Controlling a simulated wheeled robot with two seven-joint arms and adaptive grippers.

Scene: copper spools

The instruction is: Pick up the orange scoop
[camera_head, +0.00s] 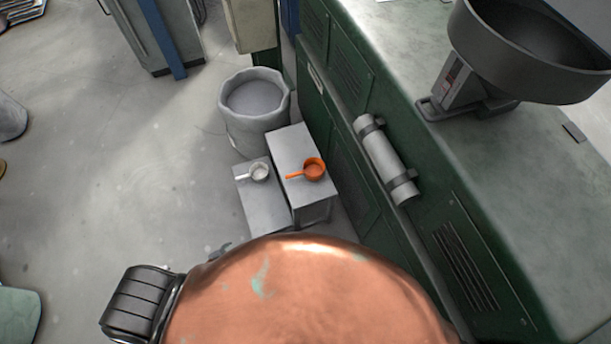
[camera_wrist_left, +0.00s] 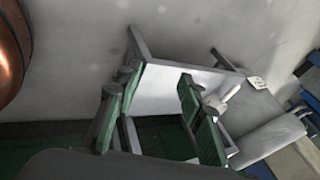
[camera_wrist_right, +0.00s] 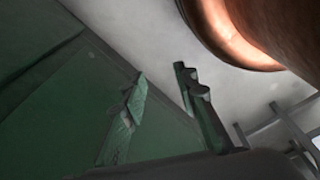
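The orange scoop (camera_head: 314,169) rests on the taller grey stand (camera_head: 290,143) in the head view, its handle pointing left. A white scoop (camera_head: 259,171) lies on the lower grey stand (camera_head: 262,205) just left of it. My left gripper (camera_wrist_left: 158,80) is open and empty in the left wrist view, with grey stand-like surfaces beyond its fingers. My right gripper (camera_wrist_right: 160,76) is open and empty in the right wrist view, facing green panels and floor. I cannot make out the orange scoop in either wrist view. The head view does not clearly show either gripper.
A grey bucket (camera_head: 252,112) stands behind the stands. A green cabinet (camera_head: 345,125) with a grey top runs along their right side, with a grey cylinder (camera_head: 386,160) mounted on its side. A dark pan-like device (camera_head: 525,50) sits on top. Floor left of the stands is open.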

